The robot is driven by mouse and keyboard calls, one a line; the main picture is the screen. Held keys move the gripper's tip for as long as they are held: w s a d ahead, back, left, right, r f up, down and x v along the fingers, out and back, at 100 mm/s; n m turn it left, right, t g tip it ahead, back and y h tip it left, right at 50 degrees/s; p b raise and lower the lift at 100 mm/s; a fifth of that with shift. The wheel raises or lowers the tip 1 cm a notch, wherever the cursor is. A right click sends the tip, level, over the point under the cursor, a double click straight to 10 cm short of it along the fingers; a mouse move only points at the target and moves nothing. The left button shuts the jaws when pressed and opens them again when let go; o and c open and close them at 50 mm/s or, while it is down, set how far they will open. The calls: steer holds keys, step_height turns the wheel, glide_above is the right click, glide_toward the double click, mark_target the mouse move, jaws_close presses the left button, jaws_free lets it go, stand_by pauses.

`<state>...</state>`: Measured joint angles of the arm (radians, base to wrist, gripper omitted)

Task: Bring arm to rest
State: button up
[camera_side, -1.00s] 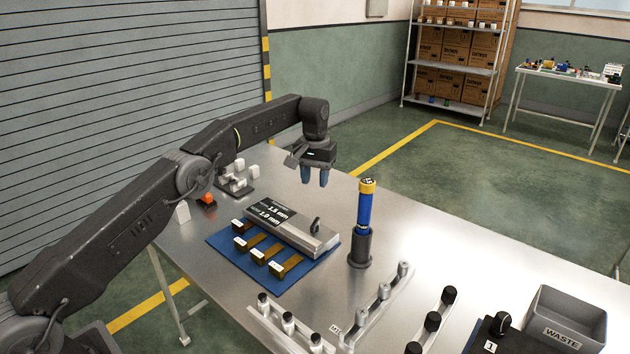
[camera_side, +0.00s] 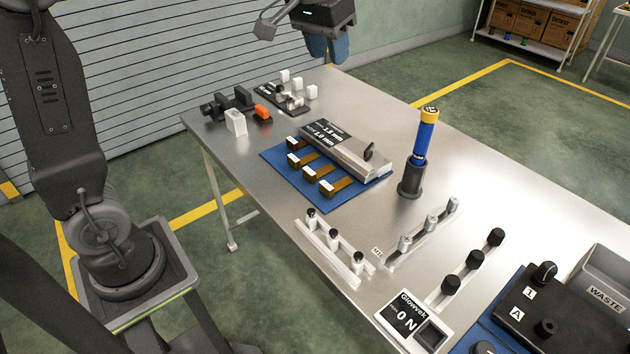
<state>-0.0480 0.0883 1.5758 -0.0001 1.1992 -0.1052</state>
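My gripper (camera_side: 328,46) is at the top edge of the side view, high above the far part of the steel table (camera_side: 480,190). Its two blue fingertips point down with a narrow gap between them, and nothing shows between them. My arm is folded upright at the left, and its upper part runs out of the picture. The gripper touches nothing on the table.
A blue mat (camera_side: 272,156) carries a gauge block (camera_side: 345,150) and brown strips. A blue cylinder with a yellow cap (camera_side: 423,135) stands in a dark holder (camera_side: 411,180). Racks of small parts, a Glowvek box (camera_side: 402,313) and a waste bin (camera_side: 607,280) stand nearer.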

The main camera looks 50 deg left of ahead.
steer(key=s+d+f+m+t, duration=0.1)
steer(key=s+f, duration=0.3)
steer(key=s, duration=0.7)
steer(key=s+d+f+t, duration=0.1)
steer(key=s+f, duration=0.2)
steer(key=s, duration=0.8)
steer(key=shift+s+f+m, duration=0.2)
steer(key=shift+f+m, duration=0.15)
steer(key=shift+m, duration=0.05)
